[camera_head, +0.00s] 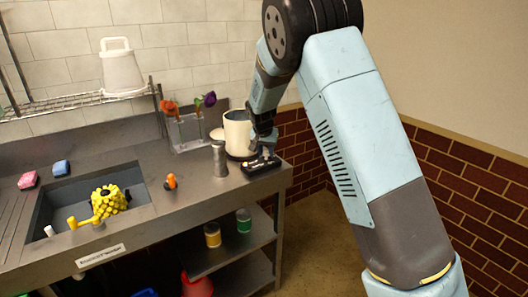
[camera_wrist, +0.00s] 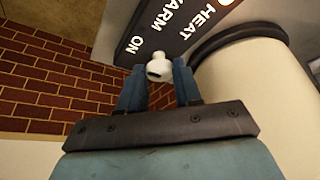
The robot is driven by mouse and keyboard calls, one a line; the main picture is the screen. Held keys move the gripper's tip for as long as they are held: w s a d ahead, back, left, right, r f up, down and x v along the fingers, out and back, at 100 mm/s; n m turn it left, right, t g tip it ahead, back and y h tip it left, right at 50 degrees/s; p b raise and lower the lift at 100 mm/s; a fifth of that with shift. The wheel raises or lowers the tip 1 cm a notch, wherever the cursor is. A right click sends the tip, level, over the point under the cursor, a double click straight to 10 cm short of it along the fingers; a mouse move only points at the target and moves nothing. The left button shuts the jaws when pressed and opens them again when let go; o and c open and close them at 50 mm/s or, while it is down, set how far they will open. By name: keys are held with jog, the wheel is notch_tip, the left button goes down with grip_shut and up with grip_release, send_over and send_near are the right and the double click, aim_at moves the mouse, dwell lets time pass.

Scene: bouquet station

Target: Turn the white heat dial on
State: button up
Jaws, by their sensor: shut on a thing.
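The white heat dial (camera_wrist: 158,67) shows in the wrist view, between the two blue fingertips of my gripper (camera_wrist: 159,80). My gripper is shut on the dial. The dial sits by a dark panel (camera_wrist: 178,45) with the white words ON, WARM and HEAT; ON is the word closest to the dial. In the head view my gripper (camera_head: 264,148) is at the right end of the counter, over a small black unit (camera_head: 261,165) beside a cream pot (camera_head: 237,134). The dial cannot be made out there, and its exact pointing direction is unclear.
The cream pot's rounded wall (camera_wrist: 262,95) is close on the right in the wrist view. A grey cylinder (camera_head: 220,160) stands left of the black unit. A clear holder with flowers (camera_head: 187,131) is behind. The sink (camera_head: 62,199) is farther left.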

jog(key=shift+s+f, duration=0.1)
jog(key=o, duration=1)
jog(key=shift+o, duration=0.2)
jog(key=shift+s+r, duration=0.1)
jog(key=shift+r, duration=0.45)
jog(key=v, duration=1.2)
jog(key=shift+s+r, duration=0.15)
jog(key=shift+r, duration=0.15)
jog(key=shift+d, duration=0.1)
